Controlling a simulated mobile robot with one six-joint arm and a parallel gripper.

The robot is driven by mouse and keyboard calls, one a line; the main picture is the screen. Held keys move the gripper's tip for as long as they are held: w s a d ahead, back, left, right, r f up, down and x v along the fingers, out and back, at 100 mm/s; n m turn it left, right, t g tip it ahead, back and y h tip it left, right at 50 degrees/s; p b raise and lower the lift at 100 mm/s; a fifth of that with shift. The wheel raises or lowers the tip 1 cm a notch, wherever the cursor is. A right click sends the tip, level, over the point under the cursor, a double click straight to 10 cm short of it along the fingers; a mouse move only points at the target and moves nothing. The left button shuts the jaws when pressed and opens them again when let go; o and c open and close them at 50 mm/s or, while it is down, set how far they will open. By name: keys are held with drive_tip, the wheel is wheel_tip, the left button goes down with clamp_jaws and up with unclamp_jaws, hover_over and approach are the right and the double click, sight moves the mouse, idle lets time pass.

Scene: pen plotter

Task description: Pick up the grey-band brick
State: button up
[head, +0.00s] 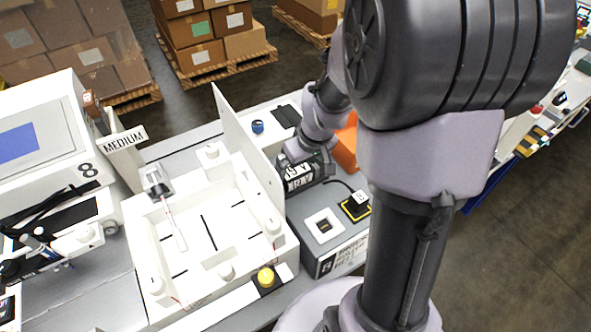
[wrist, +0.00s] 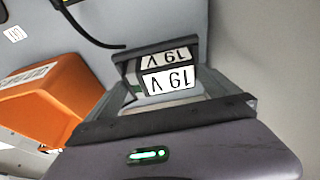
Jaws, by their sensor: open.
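I cannot clearly make out a grey band. My gripper (wrist: 162,98) is open in the wrist view, its dark parts at the brick's near side, with the brick ahead of them. I cannot tell whether they touch it. In the head view, my gripper (head: 303,172) is low over the grey bench, just right of a white upright panel. There I cannot separate the brick from the dark end of my arm.
An orange bin (head: 346,143) stands close behind my gripper and shows at left in the wrist view (wrist: 58,100). A black cable runs from a yellow-framed pad (head: 355,207). The white walled plotter frame (head: 205,225) is to the left.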

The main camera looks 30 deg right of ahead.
drive_tip(key=shift+x, duration=0.8)
drive_tip(key=shift+s+r, duration=0.1)
drive_tip(key=shift+r, duration=0.1)
drive_tip(key=shift+c, duration=0.2)
